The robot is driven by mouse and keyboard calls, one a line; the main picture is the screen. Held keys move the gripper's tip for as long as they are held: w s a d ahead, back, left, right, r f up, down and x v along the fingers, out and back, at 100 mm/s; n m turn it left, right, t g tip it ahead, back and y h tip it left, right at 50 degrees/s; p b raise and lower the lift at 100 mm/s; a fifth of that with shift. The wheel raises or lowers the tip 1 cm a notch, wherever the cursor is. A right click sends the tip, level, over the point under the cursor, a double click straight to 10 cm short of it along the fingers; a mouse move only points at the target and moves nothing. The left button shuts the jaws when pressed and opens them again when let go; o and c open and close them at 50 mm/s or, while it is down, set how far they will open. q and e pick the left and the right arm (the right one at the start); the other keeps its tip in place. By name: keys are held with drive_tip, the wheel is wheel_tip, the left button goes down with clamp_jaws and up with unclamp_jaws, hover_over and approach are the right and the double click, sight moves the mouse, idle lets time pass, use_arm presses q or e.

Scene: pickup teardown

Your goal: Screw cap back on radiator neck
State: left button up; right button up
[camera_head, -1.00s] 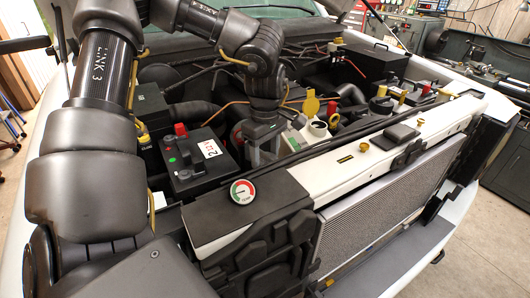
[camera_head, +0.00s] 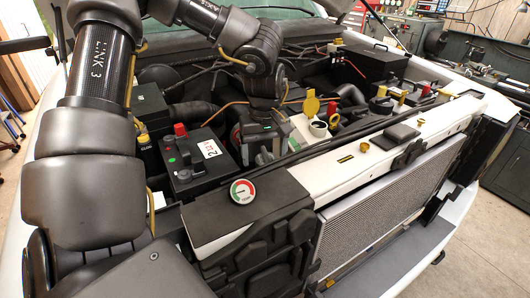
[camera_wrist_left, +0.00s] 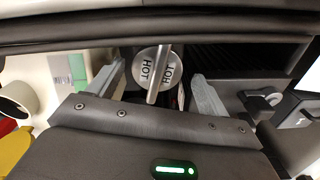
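A round silver cap (camera_wrist_left: 157,72) marked HOT, with a raised bar across it, shows in the left wrist view. It lies between the fingers of my left gripper (camera_wrist_left: 160,88), with gaps visible on both sides. The gripper is open, and its fingers do not appear to touch the cap. In the head view my left gripper (camera_head: 264,152) points down into the engine bay behind the front panel, and the cap is hidden there. No bare neck shows under the cap, so I cannot tell how it is seated. My right gripper is out of view.
A black battery (camera_head: 192,168) with a red terminal stands left of the gripper. The front panel (camera_head: 345,172) carries a small brass fitting (camera_head: 364,147). A red-green dial (camera_head: 242,191) sits in front.

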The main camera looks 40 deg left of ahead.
sight(265, 154)
use_arm(q)
drive_tip(key=shift+w, duration=0.1)
drive_tip(key=shift+r, duration=0.2)
wheel_tip(265, 154, up, 9)
drive_tip(key=shift+d+f+b, duration=0.1)
drive_tip(key=shift+d+b, duration=0.05)
drive_tip(key=shift+b, duration=0.6)
drive_tip(key=shift+r, duration=0.8)
